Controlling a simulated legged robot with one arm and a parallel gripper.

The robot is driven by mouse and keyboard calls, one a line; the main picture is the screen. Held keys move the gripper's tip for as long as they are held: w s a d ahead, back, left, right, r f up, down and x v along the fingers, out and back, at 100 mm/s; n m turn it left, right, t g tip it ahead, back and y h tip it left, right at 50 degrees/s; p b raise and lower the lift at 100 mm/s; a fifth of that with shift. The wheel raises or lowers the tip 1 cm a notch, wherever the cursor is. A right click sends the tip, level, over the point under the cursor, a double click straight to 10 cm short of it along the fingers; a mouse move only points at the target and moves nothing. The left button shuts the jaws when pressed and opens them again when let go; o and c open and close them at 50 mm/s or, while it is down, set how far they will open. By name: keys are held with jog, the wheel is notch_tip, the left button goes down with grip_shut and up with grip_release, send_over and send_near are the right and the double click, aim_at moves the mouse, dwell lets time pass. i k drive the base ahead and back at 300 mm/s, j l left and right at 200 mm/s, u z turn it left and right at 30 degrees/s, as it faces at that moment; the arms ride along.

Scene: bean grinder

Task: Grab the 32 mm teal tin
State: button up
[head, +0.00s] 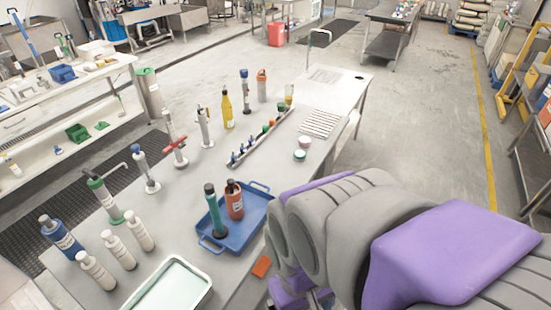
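Two small round tins stand close together on the grey workbench (190,195), near its right edge. The nearer tin (300,155) has a pale teal-green top. The farther tin (304,142) looks pinkish-white. Their size markings are too small to read. My purple and grey arm fills the lower right, in front of and below the tins. Purple parts near my gripper (295,295) show at the bottom edge, well apart from the tins. The fingertips are hidden or out of frame, so I cannot tell how the fingers stand.
A blue tray (234,240) holds a green and an orange bottle. A rack of small coloured-capped items (262,137) and a white slatted mat (319,123) lie near the tins. Several bottles stand at the left. The floor right of the bench is clear.

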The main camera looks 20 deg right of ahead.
aim_at(298, 156)
jog(key=i+l+u, duration=0.35)
jog(key=l, duration=1.8)
jog(key=l+u, duration=0.3)
jog(key=l, duration=1.85)
